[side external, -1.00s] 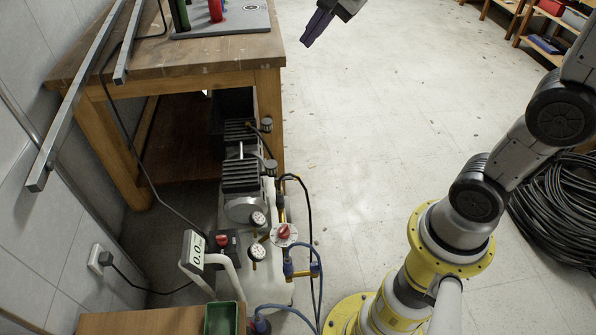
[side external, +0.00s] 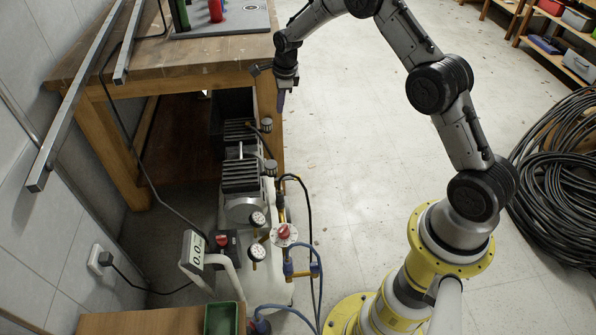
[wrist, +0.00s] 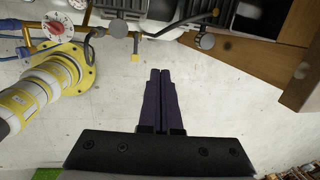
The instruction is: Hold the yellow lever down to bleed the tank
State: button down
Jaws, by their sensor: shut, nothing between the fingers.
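A small yellow tab, which looks like the yellow lever (wrist: 135,57), hangs on a short stem below the tank's edge in the wrist view. I cannot pick it out surely in the side view. The white tank (side external: 279,288) lies low under the compressor, largely hidden by pipes and fittings; its pale side also shows in the wrist view (wrist: 165,29). My gripper (side external: 281,106) points down beside the bench's front right leg, above and behind the pipework. Its dark purple fingers (wrist: 160,73) are shut and empty, a little to the right of the yellow tab and apart from it.
The wooden bench (side external: 180,72) stands beside my gripper. Gauges (side external: 258,218), a red-knobbed dial (side external: 284,233) and blue hoses (side external: 290,309) crowd the near end. A display (side external: 193,251) reads about 0.0. Open floor (side external: 350,150) lies to the right.

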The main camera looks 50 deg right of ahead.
jog(key=g, duration=0.2)
send_over(298, 177)
notch_tip(298, 177, down, 14)
jog(key=r, duration=0.1)
jog(key=shift+f+m+y, duration=0.3)
jog(key=shift+f, duration=0.2)
notch_tip(298, 177, down, 14)
jog(key=shift+r, duration=0.1)
